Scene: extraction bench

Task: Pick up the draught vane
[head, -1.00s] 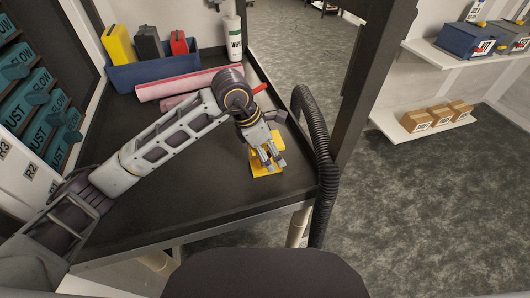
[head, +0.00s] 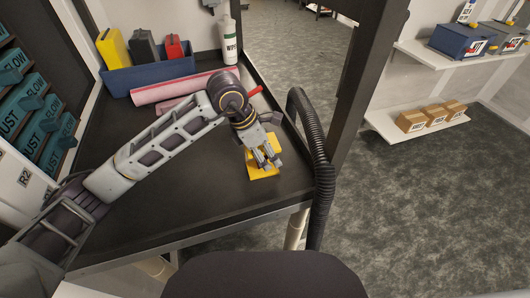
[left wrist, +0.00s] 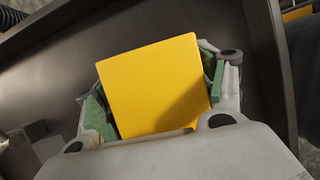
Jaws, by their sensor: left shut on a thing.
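The draught vane appears to be the yellow square plate (head: 264,172) near the right edge of the dark bench. In the left wrist view the yellow plate (left wrist: 155,85) stands between the green-padded fingers. My left gripper (head: 264,157) points down at it and is shut on it, with a finger on either side (left wrist: 158,98). The fingers cover part of the plate in the head view. I cannot tell whether it touches the bench top. My right gripper is in neither view.
A black corrugated hose (head: 314,150) runs along the bench's right edge. The bench's front middle (head: 185,205) is clear.

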